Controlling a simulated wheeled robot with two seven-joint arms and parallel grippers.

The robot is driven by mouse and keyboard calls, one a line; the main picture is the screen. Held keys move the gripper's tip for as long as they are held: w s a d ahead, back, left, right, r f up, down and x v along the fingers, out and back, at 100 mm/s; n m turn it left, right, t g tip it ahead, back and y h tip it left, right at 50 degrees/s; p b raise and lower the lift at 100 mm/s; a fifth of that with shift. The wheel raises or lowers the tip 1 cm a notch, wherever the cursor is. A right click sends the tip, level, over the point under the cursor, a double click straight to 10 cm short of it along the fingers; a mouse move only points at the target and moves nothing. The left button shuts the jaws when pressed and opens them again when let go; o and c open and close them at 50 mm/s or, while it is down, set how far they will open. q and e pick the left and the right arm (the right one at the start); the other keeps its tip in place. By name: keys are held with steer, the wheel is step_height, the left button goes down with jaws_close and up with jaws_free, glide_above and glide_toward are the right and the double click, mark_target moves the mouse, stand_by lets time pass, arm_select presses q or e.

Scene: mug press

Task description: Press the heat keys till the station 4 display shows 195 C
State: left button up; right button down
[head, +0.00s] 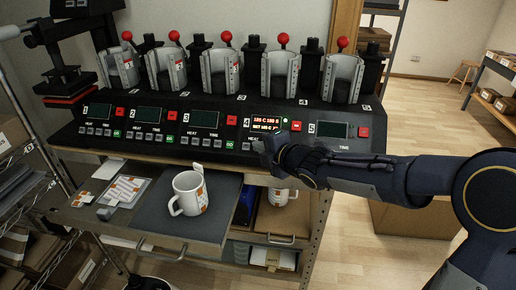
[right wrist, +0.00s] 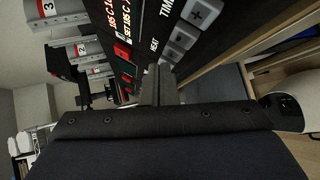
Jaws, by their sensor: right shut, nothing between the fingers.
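The station 4 display (head: 266,124) is lit on the black control panel. It appears to read 185 C with a SET line also at 185 C; it also shows in the right wrist view (right wrist: 127,20), rotated. My right gripper (head: 267,150) is shut and empty, its tips at the row of keys below this display. In the right wrist view the shut fingers (right wrist: 166,88) point at the grey keys (right wrist: 171,53) by the HEAT label. I cannot tell whether they touch a key. The gripper hides part of the station 4 keys in the head view.
Other stations have dark displays, such as station 3 (head: 204,119). Several clamp presses with red knobs (head: 283,38) stand behind the panel. A white mug (head: 190,193) stands on a dark mat (head: 150,218) in front. Red square keys (head: 297,126) sit beside the displays.

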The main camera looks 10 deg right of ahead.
steer(key=shift+s+r, duration=0.1)
arm_select(q)
steer(key=shift+f+b, duration=0.3)
steer(key=shift+f, duration=0.05)
arm_select(e)
steer(key=s+r, duration=0.1)
steer(key=s+a+r, duration=0.1)
steer(key=s+r, duration=0.1)
steer(key=shift+s+r, duration=0.2)
steer(key=shift+s, duration=0.05)
stand_by(2.5)
